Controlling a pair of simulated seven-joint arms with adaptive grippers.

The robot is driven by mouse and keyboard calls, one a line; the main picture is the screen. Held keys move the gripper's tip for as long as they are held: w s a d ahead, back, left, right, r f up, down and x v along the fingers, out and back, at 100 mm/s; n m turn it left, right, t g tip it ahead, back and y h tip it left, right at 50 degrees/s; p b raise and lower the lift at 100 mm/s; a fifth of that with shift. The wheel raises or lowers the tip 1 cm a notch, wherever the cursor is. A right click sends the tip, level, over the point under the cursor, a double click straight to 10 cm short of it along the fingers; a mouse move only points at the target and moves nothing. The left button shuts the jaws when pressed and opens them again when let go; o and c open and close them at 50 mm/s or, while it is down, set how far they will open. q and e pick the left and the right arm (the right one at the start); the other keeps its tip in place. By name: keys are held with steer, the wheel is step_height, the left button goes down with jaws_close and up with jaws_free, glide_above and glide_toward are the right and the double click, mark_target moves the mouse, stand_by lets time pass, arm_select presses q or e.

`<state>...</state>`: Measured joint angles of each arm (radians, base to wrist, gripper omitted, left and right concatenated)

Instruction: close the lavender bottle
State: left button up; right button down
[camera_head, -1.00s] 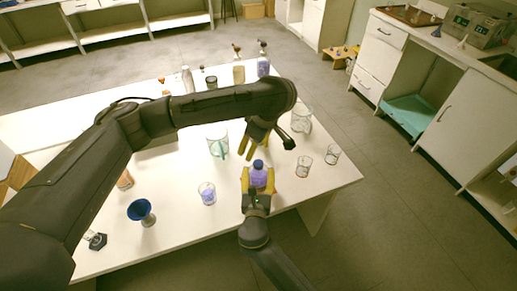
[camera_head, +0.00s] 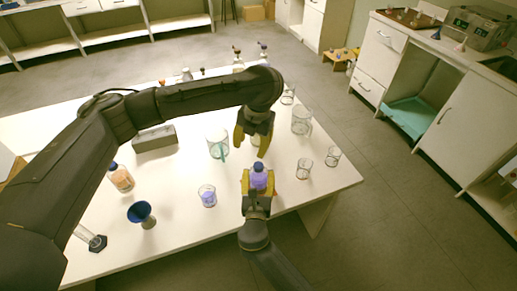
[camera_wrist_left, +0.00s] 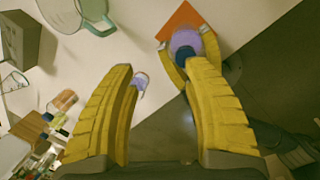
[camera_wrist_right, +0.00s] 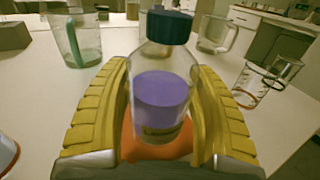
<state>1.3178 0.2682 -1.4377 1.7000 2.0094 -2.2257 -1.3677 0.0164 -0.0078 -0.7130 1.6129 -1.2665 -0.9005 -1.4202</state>
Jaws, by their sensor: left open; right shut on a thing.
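The lavender bottle (camera_head: 259,181) is clear glass with purple liquid and stands upright near the table's front. Its dark blue cap (camera_wrist_right: 170,27) sits on the neck; I cannot tell how tight it is. My right gripper (camera_head: 258,184) is shut around the bottle's body, a finger on each side, as the right wrist view (camera_wrist_right: 160,75) shows. My left gripper (camera_head: 251,151) is open and empty, behind and above the bottle, apart from the cap. In the left wrist view, the bottle (camera_wrist_left: 187,40) is beyond the right fingertip. An orange mat (camera_wrist_left: 183,18) is under the bottle.
A beaker with purple contents (camera_head: 208,197) stands left of the bottle, and a blue funnel (camera_head: 140,211) farther left. A green-handled beaker (camera_head: 218,146) stands behind. Two small beakers (camera_head: 304,169) (camera_head: 333,157) stand to the right. The table's front edge is close.

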mark_target(259, 165)
arm_select(q)
steer(key=n, duration=0.7)
steer(key=d+n, duration=0.1)
steer(key=n, duration=0.3)
steer(key=shift+s+n+g+h, duration=0.3)
steer(key=shift+s+h, duration=0.1)
steer(key=n, duration=0.6)
steer(key=shift+s+d, duration=0.3)
steer(key=shift+d, duration=0.1)
steer(key=n, duration=0.4)
steer(key=shift+s+d+n+h, duration=0.15)
steer(key=shift+d+n+h, duration=0.1)
steer(key=shift+n+h, duration=0.05)
steer(key=shift+f, duration=0.2)
steer(key=shift+f, duration=3.9)
jaws_close()
